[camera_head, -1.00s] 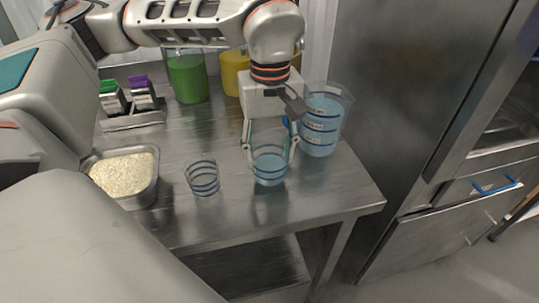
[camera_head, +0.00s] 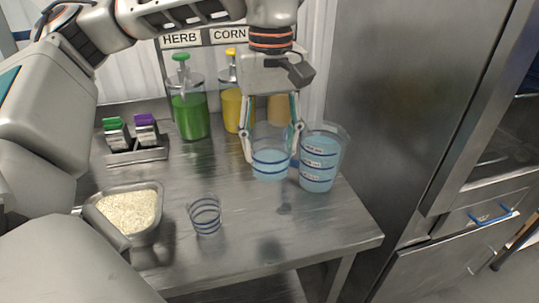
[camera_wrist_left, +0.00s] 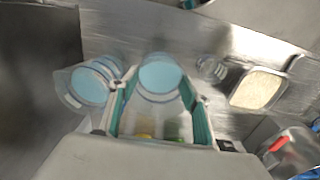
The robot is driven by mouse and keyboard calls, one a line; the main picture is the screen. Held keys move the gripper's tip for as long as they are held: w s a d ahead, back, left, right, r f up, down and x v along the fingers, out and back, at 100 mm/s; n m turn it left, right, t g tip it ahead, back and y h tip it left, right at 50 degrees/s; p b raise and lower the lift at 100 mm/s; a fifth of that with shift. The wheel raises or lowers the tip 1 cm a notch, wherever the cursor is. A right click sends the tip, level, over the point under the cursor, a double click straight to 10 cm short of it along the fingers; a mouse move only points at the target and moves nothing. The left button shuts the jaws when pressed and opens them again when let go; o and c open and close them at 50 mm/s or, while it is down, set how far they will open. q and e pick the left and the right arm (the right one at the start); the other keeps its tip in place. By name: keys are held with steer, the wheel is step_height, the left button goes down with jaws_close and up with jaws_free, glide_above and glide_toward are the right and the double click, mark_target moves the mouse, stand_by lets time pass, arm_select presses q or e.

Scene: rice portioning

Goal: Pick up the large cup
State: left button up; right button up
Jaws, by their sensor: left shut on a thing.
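My left gripper (camera_head: 272,162) is shut on a clear cup with dark blue rings and blue liquid, the large cup (camera_head: 270,170). One finger is on each side of it. The cup is upright and held above the metal table, with a dark shadow on the table below. It also shows between the fingers in the left wrist view (camera_wrist_left: 160,77). A smaller, empty ringed cup (camera_head: 205,215) stands on the table to the left and nearer. My right gripper is not in view.
A larger measuring jug (camera_head: 318,165) of blue liquid stands close to the held cup's right. A rice pan (camera_head: 147,240) is at left. Green (camera_head: 190,115) and yellow (camera_head: 232,108) pump dispensers and a small rack (camera_head: 137,155) stand behind. The table's front right is clear.

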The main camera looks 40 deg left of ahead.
arm_select(q)
step_height(320, 180, up, 6)
steer(key=p, duration=0.1)
stand_by(0.5)
steer(key=shift+r, duration=0.1)
